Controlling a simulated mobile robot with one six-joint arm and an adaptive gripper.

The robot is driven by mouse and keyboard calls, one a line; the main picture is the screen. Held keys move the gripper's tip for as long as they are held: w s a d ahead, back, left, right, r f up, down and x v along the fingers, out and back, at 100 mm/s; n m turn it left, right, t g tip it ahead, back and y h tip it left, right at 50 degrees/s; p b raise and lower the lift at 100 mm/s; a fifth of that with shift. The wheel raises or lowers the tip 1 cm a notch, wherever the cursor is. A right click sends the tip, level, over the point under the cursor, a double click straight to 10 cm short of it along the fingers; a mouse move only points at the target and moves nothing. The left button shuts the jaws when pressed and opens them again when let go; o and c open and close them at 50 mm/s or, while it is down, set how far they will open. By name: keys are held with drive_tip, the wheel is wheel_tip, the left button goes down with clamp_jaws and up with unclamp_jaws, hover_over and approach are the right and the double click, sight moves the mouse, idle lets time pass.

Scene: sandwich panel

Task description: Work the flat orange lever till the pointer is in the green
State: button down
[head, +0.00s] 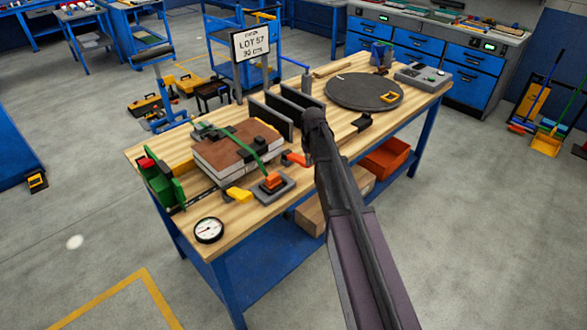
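A round dial gauge (208,230) with a white face and dark rim lies at the near left corner of the workbench; its pointer and any green zone are too small to read. A small orange part (272,181) sits on a grey block at the bench's front edge, where a green strap ends. A flat orange-red piece (295,158) lies behind it, beside my gripper. I cannot tell for sure which of these is the lever. My gripper (308,160) points down over the bench just right of the orange-red piece, mostly hidden by my arm; contact and finger opening cannot be made out.
A strapped brown-and-white panel stack (235,152) fills the bench's left half, with a green device (160,185) at its left and a yellow piece (238,194) in front. Dark upright plates (272,120) stand behind. A dark round disc (362,92) lies at the right.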

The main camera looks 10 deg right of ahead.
drive_tip(key=shift+w+d+r+p, duration=0.1)
drive_tip(key=shift+w+r+p, duration=0.1)
drive_tip(key=shift+r+p, duration=0.65)
drive_tip(key=shift+w+r+p, duration=0.2)
drive_tip(key=shift+r+p, duration=0.5)
drive_tip(key=shift+r, duration=0.3)
drive_tip(key=shift+w+d+r+p, duration=0.1)
drive_tip(key=shift+w+r+p, duration=0.1)
drive_tip(key=shift+r+p, duration=0.65)
drive_tip(key=shift+f, duration=0.15)
drive_tip(key=f+b, duration=0.6)
drive_tip(key=b, duration=0.1)
drive_tip(key=shift+w+a+f, duration=0.15)
drive_tip(key=shift+w+f, duration=0.15)
drive_tip(key=shift+w, duration=0.05)
drive_tip(key=shift+f+b, duration=0.95)
drive_tip(key=shift+b, duration=0.05)
drive_tip(key=shift+r, duration=0.15)
drive_tip(key=shift+s+r, duration=0.1)
drive_tip(key=shift+s, duration=0.1)
drive_tip(key=shift+s+d+r+p, duration=0.1)
drive_tip(key=shift+s+r+p, duration=0.2)
drive_tip(key=shift+s, duration=0.35)
drive_tip(key=shift+s+d+r+p, duration=0.1)
drive_tip(key=shift+s+p, duration=0.25)
drive_tip(key=shift+s, duration=0.3)
